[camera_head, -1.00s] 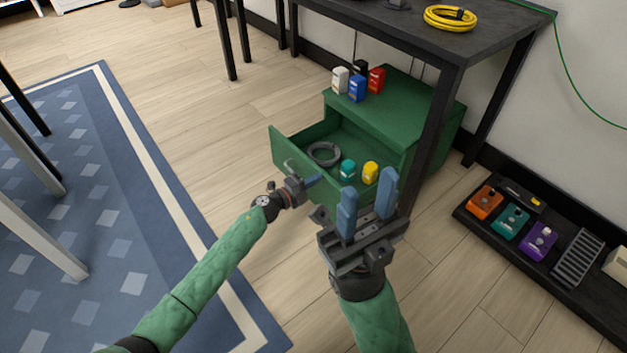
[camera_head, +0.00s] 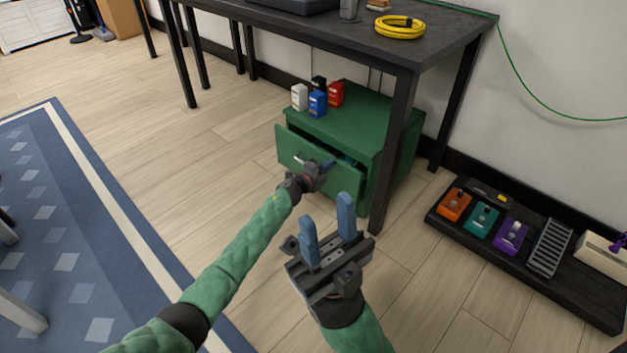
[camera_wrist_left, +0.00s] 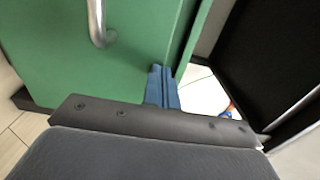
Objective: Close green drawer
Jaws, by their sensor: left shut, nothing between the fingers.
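The green drawer (camera_head: 292,150) sits low in the green cabinet (camera_head: 371,133) under the black table and stands partly open. Its front also fills much of the left wrist view (camera_wrist_left: 60,60), with a metal handle (camera_wrist_left: 97,25) at the top. My left gripper (camera_head: 328,164) is shut and empty at the drawer front; its blue fingertips (camera_wrist_left: 161,88) look close to or against the green face, but I cannot tell if they touch. Most of the drawer's inside is hidden. My right gripper (camera_head: 328,228) is open and empty, in front of and below the drawer.
Several small boxes, one of them blue (camera_head: 317,103), stand on the cabinet top. A table leg (camera_head: 391,150) rises beside the cabinet. A black pedalboard (camera_head: 560,270) lies on the floor at the right. A yellow cable coil (camera_head: 400,27) lies on the table.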

